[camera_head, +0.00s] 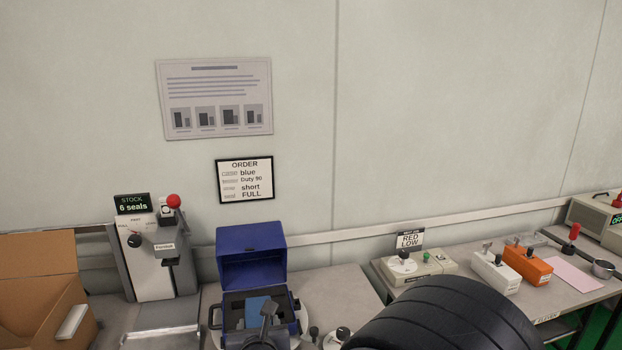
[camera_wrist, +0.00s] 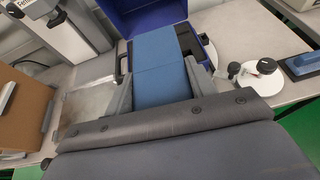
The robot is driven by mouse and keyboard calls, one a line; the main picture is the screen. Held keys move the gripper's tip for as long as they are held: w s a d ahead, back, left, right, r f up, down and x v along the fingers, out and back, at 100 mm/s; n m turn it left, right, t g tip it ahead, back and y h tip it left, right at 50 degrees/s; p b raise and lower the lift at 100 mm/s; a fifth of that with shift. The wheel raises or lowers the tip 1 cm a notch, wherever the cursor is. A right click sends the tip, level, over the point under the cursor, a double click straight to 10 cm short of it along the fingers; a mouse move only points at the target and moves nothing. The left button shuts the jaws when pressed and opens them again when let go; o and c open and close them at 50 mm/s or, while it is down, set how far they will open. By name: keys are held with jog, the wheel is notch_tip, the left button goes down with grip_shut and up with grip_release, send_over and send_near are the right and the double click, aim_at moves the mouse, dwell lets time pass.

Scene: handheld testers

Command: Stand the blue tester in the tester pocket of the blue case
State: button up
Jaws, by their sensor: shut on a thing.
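The blue case (camera_head: 252,247) stands open on the bench with its lid raised at the back. It also shows in the wrist view (camera_wrist: 163,14). Its inside is dark, with compartments. My gripper (camera_wrist: 160,88) is shut on the blue tester (camera_wrist: 160,82), which fills the space between the two grey fingers. In the head view the tester (camera_head: 257,306) shows as a blue patch within the case opening, partly behind my wrist. The tester's lower end is hidden, so I cannot tell whether it is seated in the pocket.
A cardboard box (camera_head: 42,262) and a press-like station with a red knob (camera_head: 173,201) are left of the case. A white round device (camera_wrist: 260,76) sits close to its right. Grey (camera_head: 403,265) and orange (camera_head: 528,264) units stand farther right. An order sign (camera_head: 245,180) hangs behind.

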jog(key=w+d+m+h+p, duration=0.2)
jog(key=d+h, duration=0.1)
jog(key=d, duration=1)
jog(key=w+d+f+m+h+p, duration=0.1)
jog(key=w+d+m+h+p, duration=0.1)
jog(key=d, duration=1.1)
jog(key=shift+m+h, duration=0.7)
